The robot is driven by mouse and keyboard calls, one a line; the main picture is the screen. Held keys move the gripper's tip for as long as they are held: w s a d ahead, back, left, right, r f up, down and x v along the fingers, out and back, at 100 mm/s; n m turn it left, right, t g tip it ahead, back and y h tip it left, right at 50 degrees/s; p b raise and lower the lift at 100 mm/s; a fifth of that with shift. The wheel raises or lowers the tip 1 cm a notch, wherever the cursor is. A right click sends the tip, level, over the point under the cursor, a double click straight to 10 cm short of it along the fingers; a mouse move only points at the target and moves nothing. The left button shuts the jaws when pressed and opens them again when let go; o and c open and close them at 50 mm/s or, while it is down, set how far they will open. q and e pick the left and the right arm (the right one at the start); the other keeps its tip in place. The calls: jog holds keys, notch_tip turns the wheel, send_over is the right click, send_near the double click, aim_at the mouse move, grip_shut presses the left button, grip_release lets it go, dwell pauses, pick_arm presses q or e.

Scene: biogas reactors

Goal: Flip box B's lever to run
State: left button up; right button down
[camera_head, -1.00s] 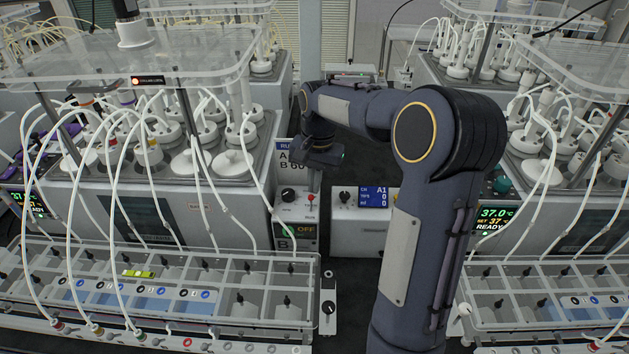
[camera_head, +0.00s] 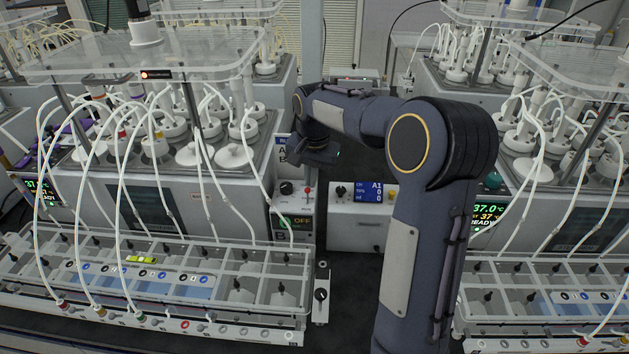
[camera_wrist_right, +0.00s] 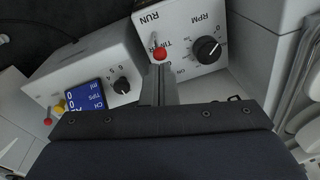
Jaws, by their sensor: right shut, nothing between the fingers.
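Box B (camera_head: 294,236) is a pale control box with a black knob, a small lever with a red ball tip (camera_head: 307,189) and a display reading OFF. In the right wrist view, the box's face shows RUN and RPM lettering, a black dial and the red lever tip (camera_wrist_right: 160,54). My right gripper (camera_wrist_right: 158,76) is shut and empty, its fingertips close to the red tip; I cannot tell whether they touch it. In the head view the right gripper (camera_head: 308,174) hangs just above the lever. My left gripper is not in view.
A second box (camera_head: 353,226) with a blue screen stands right of box B; its screen (camera_wrist_right: 86,98) also shows in the wrist view. A tubed reactor bench (camera_head: 140,75) stands left, a clear-walled tray (camera_head: 262,318) in front. Dark floor is open between the benches.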

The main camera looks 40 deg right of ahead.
aim_at(309, 189)
jog(key=shift+s+a+f+t+h+b, duration=0.15)
jog(key=shift+t+h+b, duration=0.15)
jog(key=shift+b, duration=0.4)
jog(key=t+h+b, duration=0.1)
jog(key=b, duration=0.2)
jog(key=s+a+t+h+b, duration=0.1)
jog(key=b, duration=0.3)
jog(key=s+a+t+h+b, duration=0.1)
jog(key=b, duration=0.3)
jog(key=shift+s+f+t, duration=0.1)
jog(key=shift+f+t, duration=0.15)
jog(key=shift+t, duration=0.15)
jog(key=shift+r+p, duration=0.45)
jog(key=shift+r, duration=0.15)
jog(key=shift+s+a+r, duration=0.35)
jog(key=shift+s+a, duration=0.05)
jog(key=shift+s, duration=0.15)
